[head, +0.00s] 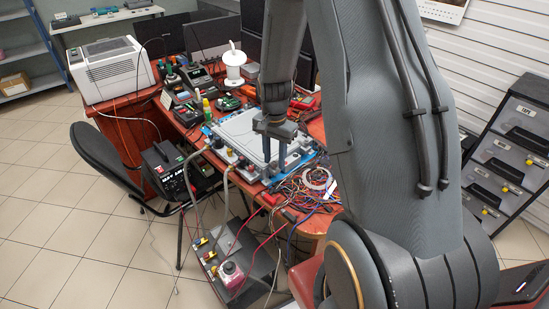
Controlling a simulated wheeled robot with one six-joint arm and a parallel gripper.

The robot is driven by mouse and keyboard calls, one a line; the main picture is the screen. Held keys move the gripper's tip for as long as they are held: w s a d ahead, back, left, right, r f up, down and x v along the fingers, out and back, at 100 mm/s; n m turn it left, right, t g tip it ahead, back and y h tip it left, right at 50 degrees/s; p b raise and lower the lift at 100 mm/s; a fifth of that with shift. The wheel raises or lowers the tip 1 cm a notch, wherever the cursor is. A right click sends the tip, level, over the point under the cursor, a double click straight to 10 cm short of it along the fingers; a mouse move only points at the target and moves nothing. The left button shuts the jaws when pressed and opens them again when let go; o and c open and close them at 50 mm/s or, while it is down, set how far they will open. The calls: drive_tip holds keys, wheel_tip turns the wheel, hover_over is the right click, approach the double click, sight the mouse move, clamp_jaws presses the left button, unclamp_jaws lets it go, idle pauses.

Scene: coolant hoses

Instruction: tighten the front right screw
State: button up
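A pale rectangular plate in a grey-and-blue frame (236,127) lies on the red-brown desk, with hoses at its front edge. My gripper (272,152) points down over the right part of this plate. Its fingertips are small and dark here, and I cannot tell whether they are apart, touching the plate or holding anything. The front right screw cannot be made out; that corner is small and partly behind my gripper. A small black part with yellow (242,164) sits at the frame's front edge.
Tangled coloured wires (300,190) lie right of the plate. Grey hoses (226,195) hang from its front towards a low unit with a pink-and-white container (231,273). A black chair (105,160) stands at left.

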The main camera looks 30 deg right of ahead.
sight(275, 162)
drive_tip(key=shift+r, duration=0.1)
drive_tip(key=shift+r+b, duration=0.9)
drive_tip(key=shift+r, duration=2.9)
drive_tip(key=s+a+r+n, duration=0.2)
drive_tip(key=s+a+n, duration=0.3)
drive_tip(key=s, duration=0.3)
drive_tip(key=s+a+r+n+t, duration=0.1)
drive_tip(key=s+a+r+n, duration=0.2)
drive_tip(key=s+a+n, duration=0.2)
drive_tip(key=s+n, duration=0.1)
drive_tip(key=s, duration=0.1)
drive_tip(key=shift+s+a, duration=0.35)
